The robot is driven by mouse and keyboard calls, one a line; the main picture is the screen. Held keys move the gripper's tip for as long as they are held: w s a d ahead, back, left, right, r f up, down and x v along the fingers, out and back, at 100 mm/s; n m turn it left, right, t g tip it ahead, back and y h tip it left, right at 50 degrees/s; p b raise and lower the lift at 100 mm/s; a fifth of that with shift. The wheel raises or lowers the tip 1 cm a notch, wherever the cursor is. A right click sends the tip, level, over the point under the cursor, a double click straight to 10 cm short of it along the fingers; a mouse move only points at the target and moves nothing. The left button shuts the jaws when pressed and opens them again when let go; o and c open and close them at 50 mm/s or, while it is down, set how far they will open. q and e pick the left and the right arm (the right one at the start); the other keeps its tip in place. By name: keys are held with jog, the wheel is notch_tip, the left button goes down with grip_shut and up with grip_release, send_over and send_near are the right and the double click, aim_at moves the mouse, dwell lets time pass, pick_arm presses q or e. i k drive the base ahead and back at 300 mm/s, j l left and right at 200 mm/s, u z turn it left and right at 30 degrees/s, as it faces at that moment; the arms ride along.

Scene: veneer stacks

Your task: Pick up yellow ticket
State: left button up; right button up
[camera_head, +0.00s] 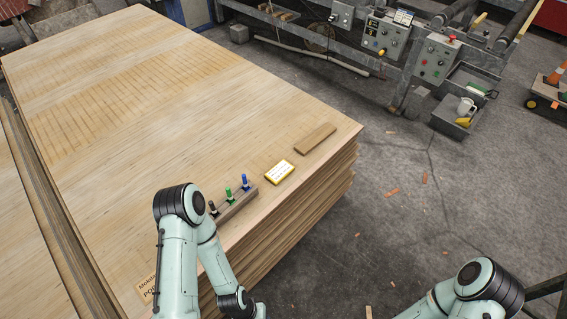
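The yellow ticket (279,172) lies flat on top of the large veneer stack (180,140), near its right edge. It has a yellow border and a white face with small print. My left arm comes up at the lower middle and bends down past the stack's front edge, left of and nearer than the ticket. Its gripper is out of the picture at the bottom. My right arm shows only at the lower right, over the floor, and its gripper is also out of view. Nothing touches the ticket.
A wooden block (315,138) lies beyond the ticket. Control boxes (385,35) and a grey bin (458,112) stand at the back right. Floor on the right is mostly clear.

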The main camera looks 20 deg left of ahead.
aim_at(278, 174)
jog(key=u, duration=1.4)
jog(key=l+u, duration=0.2)
jog(key=u, duration=0.3)
jog(key=l+u, duration=0.15)
jog(key=u, duration=0.35)
jog(key=l+u, duration=0.2)
jog(key=u, duration=0.3)
jog(key=k+l+u, duration=0.1)
jog(key=l+u, duration=0.25)
jog(key=k+l+u, duration=0.15)
jog(key=u, duration=0.2)
jog(key=k+l+u, duration=0.2)
jog(key=u, duration=0.15)
jog(key=k+l+u, duration=0.55)
jog(key=k, duration=0.3)
